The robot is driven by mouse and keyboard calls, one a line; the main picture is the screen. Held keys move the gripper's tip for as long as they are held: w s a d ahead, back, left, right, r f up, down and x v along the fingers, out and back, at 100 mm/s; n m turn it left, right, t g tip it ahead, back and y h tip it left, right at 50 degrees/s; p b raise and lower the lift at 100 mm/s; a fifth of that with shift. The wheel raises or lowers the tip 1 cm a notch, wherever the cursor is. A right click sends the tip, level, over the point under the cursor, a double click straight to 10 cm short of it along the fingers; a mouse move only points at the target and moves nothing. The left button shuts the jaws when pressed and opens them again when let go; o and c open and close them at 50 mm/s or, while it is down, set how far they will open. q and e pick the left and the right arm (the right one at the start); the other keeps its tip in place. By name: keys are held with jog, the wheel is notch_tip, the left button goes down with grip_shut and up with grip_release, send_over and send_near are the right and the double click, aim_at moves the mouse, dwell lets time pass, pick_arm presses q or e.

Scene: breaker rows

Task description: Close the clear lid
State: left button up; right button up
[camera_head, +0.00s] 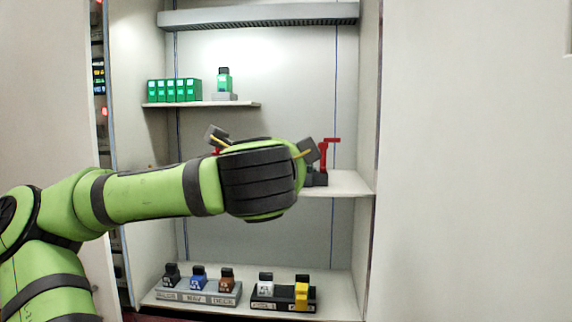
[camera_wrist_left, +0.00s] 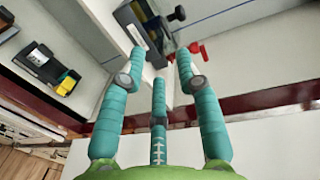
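I cannot make out the clear lid in either view. My left gripper (camera_head: 262,180) is in front of the middle shelf in the head view, and the hand hides much of what stands there. A red bracket-like part (camera_head: 328,146) stands just right of the hand above a dark base (camera_head: 318,179). A red part also shows beside the right fingertip in the wrist view (camera_wrist_left: 197,53); contact is unclear. My right gripper is not in view.
The middle shelf (camera_head: 346,185) is bare at its right end. The bottom shelf holds a grey rack (camera_head: 200,293) and a black rack (camera_head: 284,302) with coloured blocks.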

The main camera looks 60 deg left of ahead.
pick_arm(q)
jog(key=shift+v, duration=1.8)
jog(key=shift+f, duration=0.1)
